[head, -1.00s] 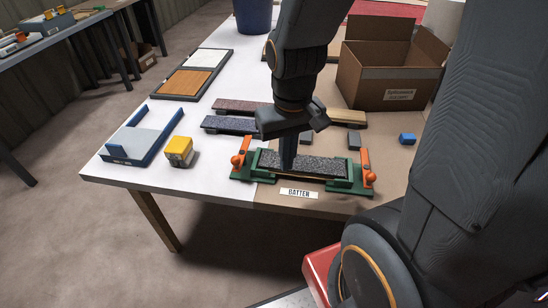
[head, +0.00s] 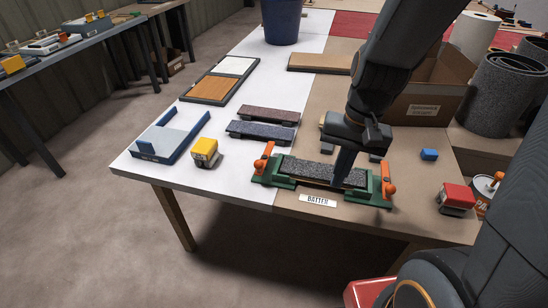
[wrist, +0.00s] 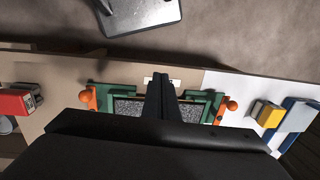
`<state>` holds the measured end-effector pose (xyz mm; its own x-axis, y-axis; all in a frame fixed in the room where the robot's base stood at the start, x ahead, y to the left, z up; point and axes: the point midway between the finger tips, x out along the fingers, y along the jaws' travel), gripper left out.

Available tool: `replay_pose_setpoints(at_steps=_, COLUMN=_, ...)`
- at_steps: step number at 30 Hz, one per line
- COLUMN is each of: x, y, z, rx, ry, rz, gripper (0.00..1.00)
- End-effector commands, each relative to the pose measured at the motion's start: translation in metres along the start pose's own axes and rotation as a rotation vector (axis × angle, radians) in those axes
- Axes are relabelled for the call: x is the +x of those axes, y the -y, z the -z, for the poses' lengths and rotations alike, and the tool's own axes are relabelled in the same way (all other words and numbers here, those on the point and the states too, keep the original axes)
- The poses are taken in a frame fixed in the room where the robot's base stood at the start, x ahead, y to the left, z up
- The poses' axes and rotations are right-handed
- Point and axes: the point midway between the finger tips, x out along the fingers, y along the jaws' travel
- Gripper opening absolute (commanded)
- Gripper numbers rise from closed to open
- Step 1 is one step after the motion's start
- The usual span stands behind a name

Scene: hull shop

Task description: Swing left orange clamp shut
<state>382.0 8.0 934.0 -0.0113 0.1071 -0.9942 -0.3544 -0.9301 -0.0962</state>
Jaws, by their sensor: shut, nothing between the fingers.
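A green fixture (head: 283,183) holds a dark, gritty block (head: 305,170) near the table's front edge. The left orange clamp (head: 264,159) stands at the fixture's left end, its arm pointing back along that end, not across the block. It shows at the right in the wrist view (wrist: 221,108). The right orange clamp (head: 387,181) lies similarly at the other end. My gripper (head: 338,179) is shut and empty, pointing down over the right half of the block. I cannot tell whether its tips touch the block. The wrist view shows its fingers (wrist: 162,92) together.
A label reading BATTEN (head: 318,201) lies in front of the fixture. A yellow-topped block (head: 204,152) and a blue-edged tray (head: 160,142) stand to the left. Two sanding-type bars (head: 262,130) lie behind. A red-topped block (head: 457,198) and cardboard box (head: 425,108) are at right.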

Motion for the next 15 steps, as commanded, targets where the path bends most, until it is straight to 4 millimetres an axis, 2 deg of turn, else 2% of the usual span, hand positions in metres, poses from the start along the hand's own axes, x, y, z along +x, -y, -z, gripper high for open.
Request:
replay_pose_setpoints(at_steps=3, x=0.001, y=0.019, z=0.018, rx=0.405, ry=0.118, rz=0.109, gripper=0.0)
replay_pose_setpoints(at_steps=9, x=-0.005, y=0.059, z=0.066, rx=0.994, ry=0.328, rz=0.296, gripper=0.0)
replay_pose_setpoints(at_steps=12, x=-0.009, y=0.07, z=0.087, rx=1.179, ry=0.41, rz=0.364, gripper=0.0)
replay_pose_setpoints(at_steps=15, x=-0.012, y=0.077, z=0.1, rx=1.278, ry=0.457, rz=0.404, gripper=0.0)
